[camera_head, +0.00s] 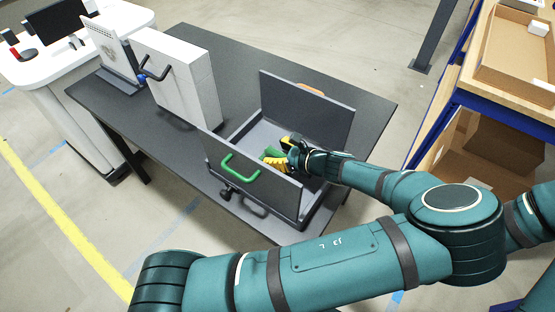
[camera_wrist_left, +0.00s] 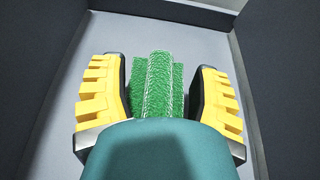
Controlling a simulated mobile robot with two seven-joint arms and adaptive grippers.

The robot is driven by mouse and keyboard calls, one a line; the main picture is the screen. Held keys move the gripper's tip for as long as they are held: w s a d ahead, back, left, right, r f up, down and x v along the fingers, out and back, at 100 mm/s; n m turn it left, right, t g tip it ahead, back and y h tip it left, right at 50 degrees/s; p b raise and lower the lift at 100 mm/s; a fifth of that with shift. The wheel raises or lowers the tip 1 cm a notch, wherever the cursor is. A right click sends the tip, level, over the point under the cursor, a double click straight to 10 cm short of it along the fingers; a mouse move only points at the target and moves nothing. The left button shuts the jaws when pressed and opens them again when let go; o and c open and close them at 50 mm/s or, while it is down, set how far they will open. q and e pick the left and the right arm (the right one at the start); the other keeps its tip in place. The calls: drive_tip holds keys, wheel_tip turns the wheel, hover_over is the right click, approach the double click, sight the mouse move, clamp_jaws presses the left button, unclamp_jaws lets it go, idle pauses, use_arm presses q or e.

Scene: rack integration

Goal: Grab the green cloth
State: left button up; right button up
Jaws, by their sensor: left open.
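The green cloth (camera_wrist_left: 158,85) lies folded or rolled on the grey floor of an open dark case (camera_head: 322,107). In the head view a little of the cloth (camera_head: 269,153) shows beside my left gripper (camera_head: 279,154), which reaches down into the case. In the left wrist view the yellow ribbed fingers of my left gripper (camera_wrist_left: 158,70) stand apart, one on each side of the cloth. A gap shows between each finger and the cloth. The near end of the cloth is hidden behind my teal gripper body. My right gripper is not in view.
The case walls stand close around my left gripper. A green handle (camera_head: 240,168) is on the near panel. The case rests on a dark table (camera_head: 215,50) with a white box unit (camera_head: 185,80) to the left. Shelving with cardboard boxes (camera_head: 515,60) stands at the right.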

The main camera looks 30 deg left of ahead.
use_arm(q)
clamp_jaws()
idle(0.4)
